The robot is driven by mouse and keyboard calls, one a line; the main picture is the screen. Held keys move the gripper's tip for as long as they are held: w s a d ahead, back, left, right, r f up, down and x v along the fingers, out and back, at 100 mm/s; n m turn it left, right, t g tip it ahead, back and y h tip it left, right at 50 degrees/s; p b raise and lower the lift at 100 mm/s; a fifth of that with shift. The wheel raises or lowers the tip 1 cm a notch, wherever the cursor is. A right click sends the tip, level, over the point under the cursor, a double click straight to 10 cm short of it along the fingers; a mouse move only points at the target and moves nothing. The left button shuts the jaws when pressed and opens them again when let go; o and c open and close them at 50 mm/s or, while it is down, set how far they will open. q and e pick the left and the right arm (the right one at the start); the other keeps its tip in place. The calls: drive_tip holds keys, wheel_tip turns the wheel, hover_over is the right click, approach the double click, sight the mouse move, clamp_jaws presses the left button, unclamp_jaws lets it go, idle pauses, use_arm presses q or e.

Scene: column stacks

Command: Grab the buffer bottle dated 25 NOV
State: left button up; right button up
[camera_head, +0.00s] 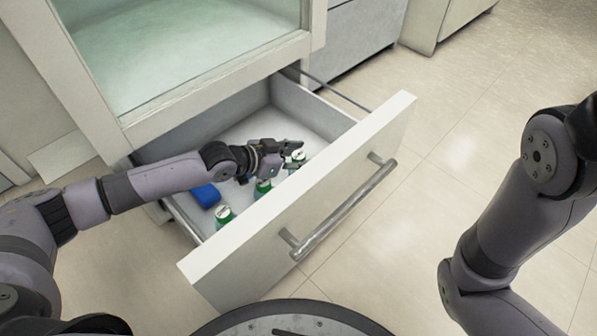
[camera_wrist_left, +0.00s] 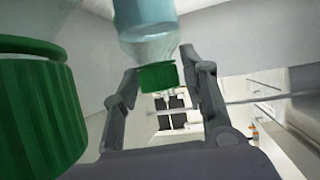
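The open drawer holds several bottles with green parts and pale caps or labels. One bottle (camera_head: 298,155) is at my left gripper (camera_head: 291,156); two others (camera_head: 263,187) (camera_head: 224,213) stand nearer the drawer's front left. In the left wrist view, my left gripper (camera_wrist_left: 166,75) has its fingers apart on either side of a green-capped bottle of pale blue liquid (camera_wrist_left: 148,35). Narrow gaps show beside its cap. Another green cap (camera_wrist_left: 38,115) is very close at the left. No date is readable. My right gripper is out of view; only its arm shows.
A blue object (camera_head: 205,195) lies in the drawer (camera_head: 250,125), left of my left gripper. The drawer's tall front panel (camera_head: 325,185) with a bar handle (camera_head: 345,212) stands close to my base. The cabinet (camera_head: 225,85) rises behind. The floor at right is clear.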

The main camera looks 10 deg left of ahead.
use_arm(q)
drive_tip(key=c, duration=0.8)
drive_tip(key=shift+s+f, duration=0.1)
drive_tip(key=shift+f, duration=0.05)
clamp_jaws()
